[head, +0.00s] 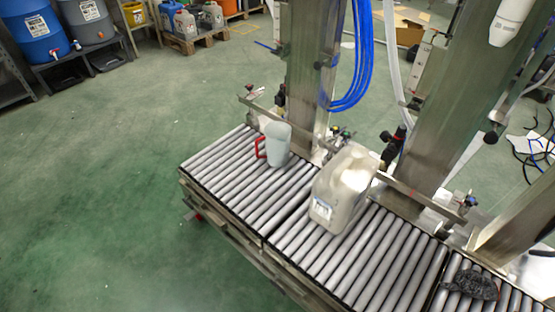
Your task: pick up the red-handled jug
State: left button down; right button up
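The jug (279,145) is pale grey-white with a red handle (261,147) on its left side. It stands upright on the roller conveyor (225,171), toward the conveyor's far left part. Nothing is holding it. Neither of my grippers shows in the head view, so I cannot see whether they are open or shut.
A beige canister (343,190) with a label stands on the rollers right of the jug. A steel column (312,80) rises close behind the jug, with blue hoses (361,60) beside it. A dark crumpled item (470,284) lies at the lower right. Green floor (110,190) on the left is clear.

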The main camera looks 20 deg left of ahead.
aim_at(273, 147)
jog(key=i+j+z, duration=0.1)
jog(key=j, duration=0.25)
jog(key=i+j, duration=0.3)
jog(key=i+j+z, duration=0.15)
jog(key=j, duration=0.35)
jog(key=i+l, duration=0.05)
